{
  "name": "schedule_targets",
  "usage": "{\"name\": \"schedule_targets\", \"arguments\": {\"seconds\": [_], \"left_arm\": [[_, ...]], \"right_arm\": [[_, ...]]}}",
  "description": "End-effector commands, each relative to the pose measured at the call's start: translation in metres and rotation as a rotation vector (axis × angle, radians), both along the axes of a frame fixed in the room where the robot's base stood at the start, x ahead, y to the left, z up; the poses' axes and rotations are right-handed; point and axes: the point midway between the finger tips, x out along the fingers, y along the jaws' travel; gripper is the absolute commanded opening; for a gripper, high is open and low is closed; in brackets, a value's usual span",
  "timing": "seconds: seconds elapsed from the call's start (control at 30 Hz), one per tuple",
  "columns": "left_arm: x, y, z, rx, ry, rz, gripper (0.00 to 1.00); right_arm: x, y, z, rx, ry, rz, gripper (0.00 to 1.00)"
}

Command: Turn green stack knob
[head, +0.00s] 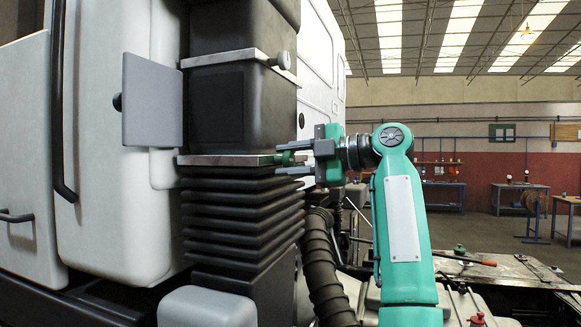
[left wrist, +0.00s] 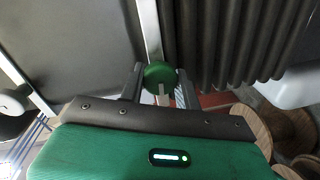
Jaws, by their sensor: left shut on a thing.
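The green stack knob (head: 288,157) sits at the right end of the lower metal clamp band (head: 215,160), at the top of the ribbed black bellows. It is partly covered by the fingers in the head view. My left gripper (head: 282,160) reaches in from the right with one finger above the knob and one below. In the left wrist view the green round knob (left wrist: 160,74) sits between the two fingertips of my left gripper (left wrist: 159,82), which is shut on it. My right gripper is in neither view.
A grey flat plate (head: 152,100) and the white cab panels stand left of the stack. A corrugated hose (head: 322,265) hangs below. Workbenches (head: 517,200) stand far off at right.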

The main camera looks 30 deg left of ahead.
Motion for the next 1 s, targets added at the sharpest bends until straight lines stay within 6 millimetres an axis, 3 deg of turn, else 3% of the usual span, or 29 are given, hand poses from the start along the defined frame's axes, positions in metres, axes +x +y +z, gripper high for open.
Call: {"name": "schedule_targets", "arguments": {"seconds": [1.0], "left_arm": [[-0.001,0.0,-0.002,0.232,-0.941,-0.004,0.1]], "right_arm": [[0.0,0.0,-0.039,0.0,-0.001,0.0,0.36]]}}
